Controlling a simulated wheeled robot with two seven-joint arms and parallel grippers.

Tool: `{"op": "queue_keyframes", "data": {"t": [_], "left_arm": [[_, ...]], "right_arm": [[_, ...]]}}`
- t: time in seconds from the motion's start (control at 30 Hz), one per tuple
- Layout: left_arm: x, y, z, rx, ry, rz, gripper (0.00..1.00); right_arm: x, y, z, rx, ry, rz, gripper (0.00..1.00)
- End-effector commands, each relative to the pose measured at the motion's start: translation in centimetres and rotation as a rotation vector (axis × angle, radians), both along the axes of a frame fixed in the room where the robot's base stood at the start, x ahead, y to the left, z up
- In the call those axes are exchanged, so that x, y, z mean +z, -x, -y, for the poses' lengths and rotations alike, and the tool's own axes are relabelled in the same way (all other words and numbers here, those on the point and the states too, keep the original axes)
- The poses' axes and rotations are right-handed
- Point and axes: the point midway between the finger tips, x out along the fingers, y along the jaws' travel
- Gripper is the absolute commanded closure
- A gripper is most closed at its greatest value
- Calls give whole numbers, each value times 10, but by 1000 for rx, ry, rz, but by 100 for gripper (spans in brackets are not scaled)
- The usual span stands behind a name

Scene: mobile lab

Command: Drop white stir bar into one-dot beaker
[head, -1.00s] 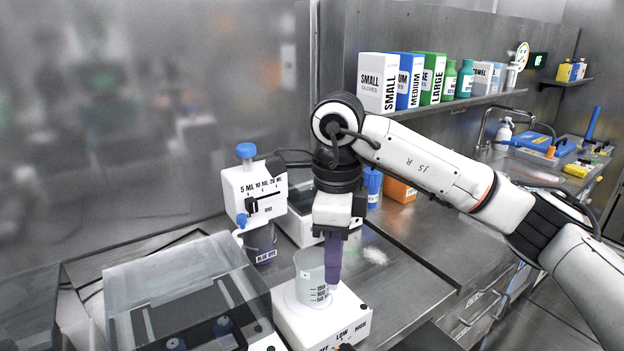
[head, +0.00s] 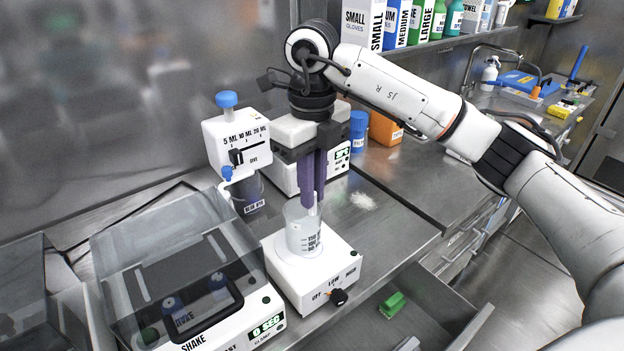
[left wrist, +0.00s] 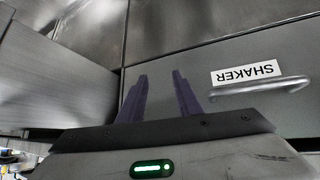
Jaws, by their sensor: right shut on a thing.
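A clear graduated beaker (head: 303,238) stands upright on a white stirrer plate (head: 335,262) with an OFF/LOW/HIGH knob. I see no dot mark on it. My right gripper (head: 313,204) points down, its purple fingers at the right part of the beaker's mouth. It is shut on the white stir bar (head: 314,209), a small pale sliver mostly hidden at the fingertips. I cannot tell whether the tips are just above or inside the rim. My left gripper (left wrist: 160,80) shows in the left wrist view, open and empty, in front of a drawer labelled SHAKER (left wrist: 246,73).
A clear-lidded shaker (head: 180,275) stands left of the stirrer. An open drawer (head: 430,300) with a green item (head: 392,305) lies front right.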

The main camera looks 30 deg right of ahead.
Motion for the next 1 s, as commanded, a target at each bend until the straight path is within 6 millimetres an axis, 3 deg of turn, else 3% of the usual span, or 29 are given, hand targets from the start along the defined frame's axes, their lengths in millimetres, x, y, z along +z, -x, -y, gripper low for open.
{"op": "queue_keyframes", "data": {"t": [0.37,0.4,0.53,0.83,1.0], "left_arm": [[-4,0,1,-1,1,0,69],[-4,0,1,-1,1,1,69],[-3,-1,1,0,1,3,69],[-1,-5,1,-1,2,12,69],[-3,-5,1,0,2,12,69]], "right_arm": [[-6,0,0,1,0,1,100],[-6,0,0,1,0,1,87],[-6,0,0,1,0,1,67],[-4,0,0,1,0,1,67],[15,-1,0,1,0,5,67]]}}
